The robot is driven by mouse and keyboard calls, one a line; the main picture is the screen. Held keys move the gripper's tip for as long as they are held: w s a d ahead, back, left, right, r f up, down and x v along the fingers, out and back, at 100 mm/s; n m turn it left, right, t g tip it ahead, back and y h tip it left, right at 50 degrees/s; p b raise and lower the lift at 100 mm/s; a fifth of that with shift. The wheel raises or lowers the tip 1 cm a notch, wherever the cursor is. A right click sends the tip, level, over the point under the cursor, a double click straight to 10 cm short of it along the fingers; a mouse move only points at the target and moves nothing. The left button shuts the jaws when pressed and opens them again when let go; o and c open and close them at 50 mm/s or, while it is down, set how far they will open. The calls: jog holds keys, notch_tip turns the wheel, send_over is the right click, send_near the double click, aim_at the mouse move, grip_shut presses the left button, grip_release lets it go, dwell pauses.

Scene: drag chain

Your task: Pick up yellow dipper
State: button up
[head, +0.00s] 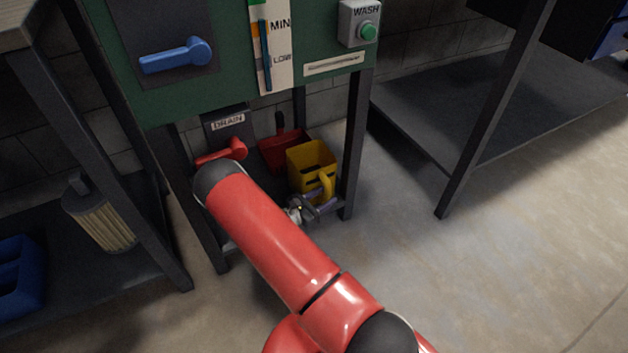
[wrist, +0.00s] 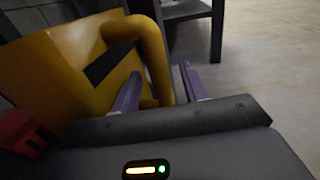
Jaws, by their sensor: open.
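The yellow dipper (head: 307,158) is a square cup with a curved handle. It stands under the green cabinet, between the cabinet's legs. In the wrist view the dipper (wrist: 65,65) fills the left side, with its handle (wrist: 150,50) curving down toward my gripper. My gripper (head: 316,207) is low at the dipper's front, partly hidden by my red arm. In the wrist view the purple fingers of my gripper (wrist: 162,88) are apart, with the lower handle appearing between them. I cannot tell whether either finger touches the handle.
A red dipper-like container (head: 283,150) stands just behind the yellow one. A red drain lever (head: 222,152) is to the left. The cabinet's dark right leg (head: 356,145) stands close beside the dipper. Shelves flank both sides; the floor (head: 400,260) at right is clear.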

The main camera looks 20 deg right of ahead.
jog(key=shift+d, duration=0.15)
grip_shut()
jog(key=shift+r, duration=0.1)
dwell(1.3)
